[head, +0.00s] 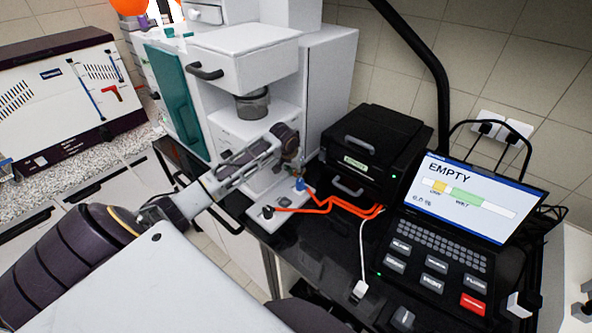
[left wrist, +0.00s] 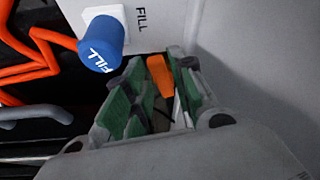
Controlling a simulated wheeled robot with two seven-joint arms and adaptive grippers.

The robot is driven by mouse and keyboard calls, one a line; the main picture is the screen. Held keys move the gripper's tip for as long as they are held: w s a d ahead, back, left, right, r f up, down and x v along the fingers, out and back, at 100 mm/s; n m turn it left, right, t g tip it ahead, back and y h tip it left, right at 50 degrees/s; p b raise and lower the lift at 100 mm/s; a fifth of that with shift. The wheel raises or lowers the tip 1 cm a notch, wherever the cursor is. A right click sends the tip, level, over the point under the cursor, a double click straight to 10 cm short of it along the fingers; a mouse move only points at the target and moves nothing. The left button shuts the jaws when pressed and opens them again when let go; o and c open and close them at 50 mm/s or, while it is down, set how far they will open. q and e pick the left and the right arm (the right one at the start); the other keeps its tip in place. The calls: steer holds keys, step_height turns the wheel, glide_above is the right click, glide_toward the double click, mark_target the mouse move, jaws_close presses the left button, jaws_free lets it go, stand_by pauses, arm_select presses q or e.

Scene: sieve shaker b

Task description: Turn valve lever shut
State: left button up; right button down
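In the left wrist view an orange lever (left wrist: 160,76) shows between the green-padded fingers of my left gripper (left wrist: 156,78). The lever is close to the right finger, and a narrow gap shows on its left, so the fingers look open around it. A blue knob marked FILL (left wrist: 101,43) is just to the left of the fingertips. In the head view my left gripper (head: 290,165) is at the front of the white machine (head: 331,85), right above the blue knob (head: 300,184). The lever is hidden there behind the gripper.
Orange tubing (head: 340,204) runs from the knob area to a black box (head: 372,150). A screen (head: 468,198) reading EMPTY and a button panel (head: 432,270) stand at the right. A white cable (head: 363,245) lies on the black bench. A teal panel (head: 176,100) is at the left.

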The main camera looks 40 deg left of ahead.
arm_select(q)
steer(key=shift+r, duration=0.15)
steer(key=v, duration=1.1)
steer(key=shift+r, duration=0.35)
steer(key=shift+s, duration=0.1)
steer(key=shift+c, duration=0.3)
